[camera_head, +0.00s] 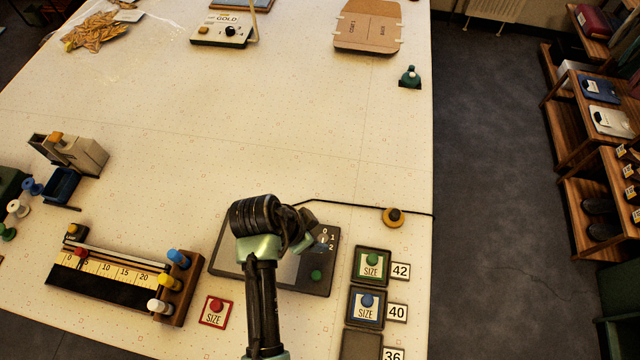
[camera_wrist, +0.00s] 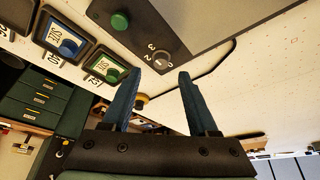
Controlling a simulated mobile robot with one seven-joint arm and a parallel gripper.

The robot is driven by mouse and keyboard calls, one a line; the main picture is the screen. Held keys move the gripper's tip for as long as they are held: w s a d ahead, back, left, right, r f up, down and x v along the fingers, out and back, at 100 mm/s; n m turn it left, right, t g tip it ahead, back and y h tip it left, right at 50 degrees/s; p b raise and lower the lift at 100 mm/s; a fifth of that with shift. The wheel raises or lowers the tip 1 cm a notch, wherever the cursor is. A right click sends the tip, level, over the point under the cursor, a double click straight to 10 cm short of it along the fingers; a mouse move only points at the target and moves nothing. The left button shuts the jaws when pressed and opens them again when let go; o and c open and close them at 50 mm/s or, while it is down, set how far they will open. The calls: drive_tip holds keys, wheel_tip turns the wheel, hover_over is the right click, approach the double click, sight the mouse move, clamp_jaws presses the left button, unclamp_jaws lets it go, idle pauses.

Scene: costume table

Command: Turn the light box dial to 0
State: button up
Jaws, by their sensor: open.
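The light box (camera_head: 328,272) is a flat panel with a dark frame, partly hidden behind my arm. A green button (camera_wrist: 120,21) sits on the same frame. My gripper (camera_wrist: 160,75) is open, with a blue finger on each side of the dial in the picture. It is over the box's right end in the head view (camera_head: 312,242).
Sizing pads (camera_head: 355,267) with coloured knobs stand right of the box. A black cable with a yellow-and-black button (camera_head: 393,217) runs behind it. A ruler fixture (camera_head: 120,285) and a red-framed SIZE pad (camera_head: 230,312) lie left. The table's middle is clear.

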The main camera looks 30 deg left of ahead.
sight(323, 238)
drive_tip(key=shift+x, duration=2.3)
clamp_jaws()
